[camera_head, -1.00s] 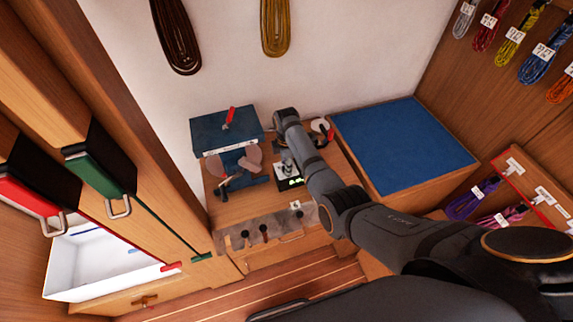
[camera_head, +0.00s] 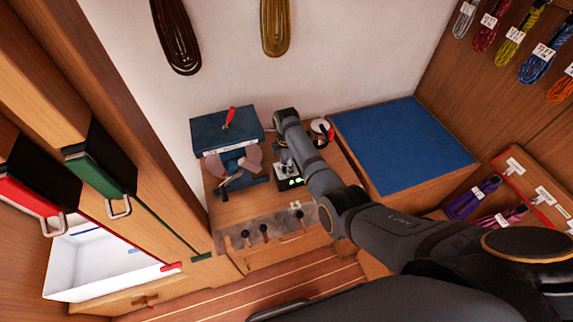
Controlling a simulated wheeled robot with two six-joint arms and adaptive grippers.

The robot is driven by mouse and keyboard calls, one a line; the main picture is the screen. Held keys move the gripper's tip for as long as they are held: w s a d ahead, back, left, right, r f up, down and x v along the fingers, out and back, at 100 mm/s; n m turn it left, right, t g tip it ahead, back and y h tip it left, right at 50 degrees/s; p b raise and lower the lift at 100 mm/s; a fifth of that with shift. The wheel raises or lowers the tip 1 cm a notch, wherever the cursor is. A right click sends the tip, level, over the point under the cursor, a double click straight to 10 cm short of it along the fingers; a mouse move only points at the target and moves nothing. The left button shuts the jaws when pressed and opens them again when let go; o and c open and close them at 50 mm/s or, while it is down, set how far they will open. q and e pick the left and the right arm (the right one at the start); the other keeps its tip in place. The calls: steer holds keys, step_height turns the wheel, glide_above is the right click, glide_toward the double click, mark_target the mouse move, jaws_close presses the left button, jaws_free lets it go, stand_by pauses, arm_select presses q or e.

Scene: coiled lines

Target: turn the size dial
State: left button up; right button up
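I cannot tell for sure which part is the size dial. A round white disc with a red handle (camera_head: 322,128) sits at the back right of the wooden bench, partly hidden by my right arm. A blue box (camera_head: 222,132) with a red lever (camera_head: 230,117) stands at the back left. My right gripper (camera_head: 286,167) is small and dark, partly behind my own arm, over a black device with a green display (camera_head: 290,184). Its fingers are too small to read, and contact is unclear. My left gripper is not in view.
A winder with pinkish discs (camera_head: 247,158) stands left of my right gripper. Several dark knobs (camera_head: 264,231) line the bench front. A blue-topped box (camera_head: 405,145) is at right, a white drawer (camera_head: 75,270) at left. Coiled lines hang on the walls.

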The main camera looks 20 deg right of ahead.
steer(key=shift+o, duration=0.9)
steer(key=shift+r, duration=0.25)
step_height(320, 180, up, 12)
steer(key=shift+f, duration=0.2)
steer(key=shift+f, duration=0.1)
